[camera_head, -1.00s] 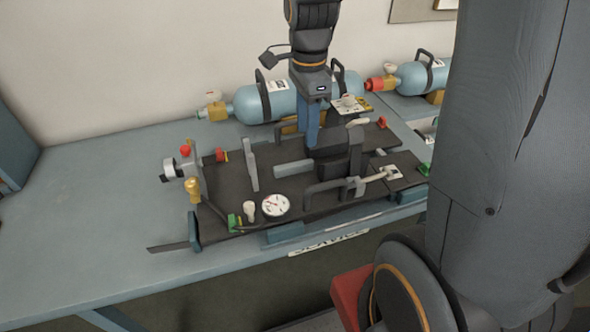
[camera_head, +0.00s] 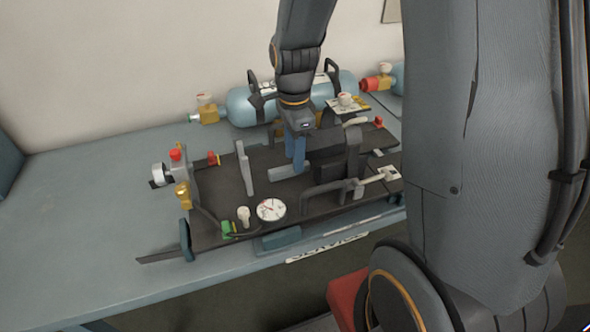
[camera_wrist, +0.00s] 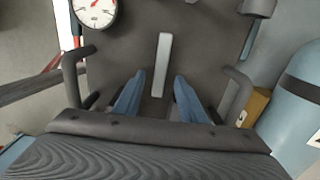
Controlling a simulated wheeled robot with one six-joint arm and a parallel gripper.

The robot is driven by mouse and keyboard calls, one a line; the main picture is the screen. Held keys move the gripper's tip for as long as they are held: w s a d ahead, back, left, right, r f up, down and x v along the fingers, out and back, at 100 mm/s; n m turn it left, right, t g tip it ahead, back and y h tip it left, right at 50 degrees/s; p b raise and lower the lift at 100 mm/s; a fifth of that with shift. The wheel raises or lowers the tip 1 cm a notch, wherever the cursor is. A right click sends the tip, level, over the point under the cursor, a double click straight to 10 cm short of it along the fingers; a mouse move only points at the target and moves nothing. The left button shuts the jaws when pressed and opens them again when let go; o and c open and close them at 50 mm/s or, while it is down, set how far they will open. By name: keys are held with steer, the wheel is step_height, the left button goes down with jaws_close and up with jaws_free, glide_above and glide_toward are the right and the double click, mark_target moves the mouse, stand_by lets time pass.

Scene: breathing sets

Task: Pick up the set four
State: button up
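A breathing set with a dark flat backplate (camera_head: 220,187) lies on the blue-grey bench. It carries a white round gauge (camera_head: 271,210), black side handles (camera_head: 325,194), a grey centre bar (camera_head: 284,173) and valve fittings at its left end. No number on it is readable, so I cannot tell that it is set four. My gripper (camera_head: 297,165) is low over the middle of the plate, by the bar's right end. In the wrist view, its blue fingers (camera_wrist: 158,82) are apart with nothing gripped; the bar (camera_wrist: 162,62) lies ahead between them. Contact with the plate cannot be told.
A light-blue cylinder set (camera_head: 242,107) lies behind, near the wall, and shows at the right of the wrist view (camera_wrist: 296,108). Part of another cylinder is at far right. The bench's left part (camera_head: 80,190) is clear. A label (camera_head: 330,246) is on its front edge.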

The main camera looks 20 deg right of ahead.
steer(key=shift+f, duration=1.2)
jaws_close()
steer(key=shift+r, duration=0.1)
stand_by(0.5)
